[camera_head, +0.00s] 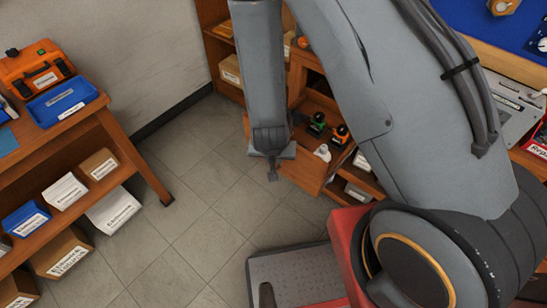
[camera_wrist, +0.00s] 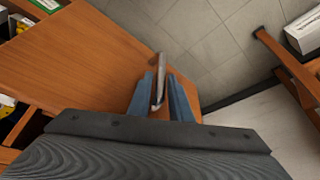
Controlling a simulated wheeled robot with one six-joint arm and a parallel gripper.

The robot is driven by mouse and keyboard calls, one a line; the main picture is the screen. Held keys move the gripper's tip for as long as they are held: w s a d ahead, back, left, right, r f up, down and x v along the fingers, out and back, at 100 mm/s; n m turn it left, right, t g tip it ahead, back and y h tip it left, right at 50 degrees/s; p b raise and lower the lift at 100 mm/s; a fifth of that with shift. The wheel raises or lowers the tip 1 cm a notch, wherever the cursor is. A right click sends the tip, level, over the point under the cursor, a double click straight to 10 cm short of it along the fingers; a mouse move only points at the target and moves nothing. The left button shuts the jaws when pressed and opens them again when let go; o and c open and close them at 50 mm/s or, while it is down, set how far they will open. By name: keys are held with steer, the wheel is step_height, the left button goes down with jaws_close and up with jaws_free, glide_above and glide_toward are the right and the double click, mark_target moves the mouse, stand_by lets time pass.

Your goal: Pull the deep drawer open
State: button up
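The wooden deep drawer (camera_head: 297,172) stands part-way out of its cabinet in the head view, with its inside showing from above. My gripper (camera_head: 272,172) is at its front face, with the arm coming down from above. In the wrist view the drawer's wooden front (camera_wrist: 90,60) fills the left side. A thin grey metal handle (camera_wrist: 160,68) lies between the two blue fingers of my gripper (camera_wrist: 162,84). The fingers look apart, with a gap beside the handle. Whether they touch it is hard to tell.
A green-topped item (camera_head: 317,124), an orange-topped item (camera_head: 340,133) and a white item (camera_head: 322,153) stand in the drawer. A wooden bench (camera_head: 75,112) with boxes is on the left. Tiled floor (camera_head: 205,215) lies clear between the bench and the drawer.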

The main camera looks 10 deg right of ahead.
steer(key=shift+r, duration=0.1)
steer(key=v, duration=0.7)
steer(key=shift+r+b, duration=0.25)
steer(key=shift+b, duration=0.15)
steer(key=shift+s, duration=0.15)
steer(key=s+d+r+n+g, duration=0.1)
steer(key=s+d+r, duration=0.1)
steer(key=d+r, duration=0.3)
steer(key=s+d+r+n+g+y, duration=0.1)
steer(key=d+r, duration=0.5)
steer(key=r, duration=0.7)
steer(key=shift+s+n+g+b, duration=0.3)
steer(key=shift+s+n+g, duration=0.2)
steer(key=shift+s+n, duration=0.1)
steer(key=shift+r, duration=0.1)
